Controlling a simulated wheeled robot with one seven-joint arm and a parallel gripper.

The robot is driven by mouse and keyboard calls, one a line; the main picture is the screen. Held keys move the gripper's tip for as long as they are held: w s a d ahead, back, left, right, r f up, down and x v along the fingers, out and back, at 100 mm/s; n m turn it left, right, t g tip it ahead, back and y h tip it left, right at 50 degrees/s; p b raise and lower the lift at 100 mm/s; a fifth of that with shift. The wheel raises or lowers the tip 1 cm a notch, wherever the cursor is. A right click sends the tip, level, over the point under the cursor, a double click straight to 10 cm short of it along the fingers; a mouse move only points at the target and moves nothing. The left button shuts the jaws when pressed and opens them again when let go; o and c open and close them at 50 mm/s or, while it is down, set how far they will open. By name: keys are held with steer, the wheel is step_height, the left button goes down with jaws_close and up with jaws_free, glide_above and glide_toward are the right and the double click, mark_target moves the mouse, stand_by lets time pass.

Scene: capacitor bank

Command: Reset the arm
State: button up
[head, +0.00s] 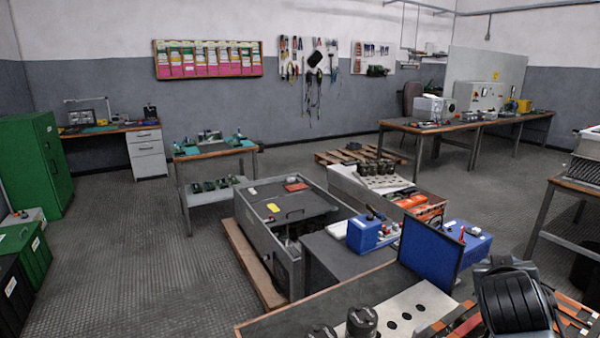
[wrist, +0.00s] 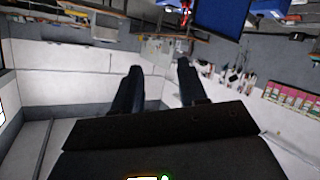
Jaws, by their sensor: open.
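My gripper (wrist: 160,82) shows in the wrist view as two dark fingers standing apart, with nothing between them. The wrist view is turned over, with the room's wall and ceiling beyond the fingers. In the head view a black part of my arm (head: 515,300) shows at the bottom right, beside the blue panel. The fingertips cannot be made out there.
A workbench (head: 285,318) with a perforated plate (head: 425,300) and black cylinders (head: 361,322) is in front. A blue panel (head: 430,250) stands upright close to my arm. Blue boxes (head: 364,234) stand behind it. Open floor (head: 130,260) lies to the left.

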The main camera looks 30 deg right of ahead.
steer(key=s+a+f+n+t+y, duration=0.4)
steer(key=s+a+n, duration=0.1)
steer(key=a, duration=0.5)
steer(key=s+a+f+n+t+y, duration=0.35)
steer(key=s+a+n, duration=0.2)
steer(key=a, duration=0.35)
steer(key=s+a+r+m+y, duration=0.1)
steer(key=s+a+r+y, duration=0.1)
steer(key=s+a, duration=0.6)
steer(key=s+a+r+m+y, duration=0.1)
steer(key=s+a+r+y, duration=0.1)
steer(key=s+a, duration=0.6)
steer(key=shift+a+t+y, duration=0.15)
steer(key=shift+t+y, duration=0.2)
steer(key=shift+y, duration=0.1)
steer(key=shift+f+m, duration=0.1)
steer(key=shift+m, duration=0.15)
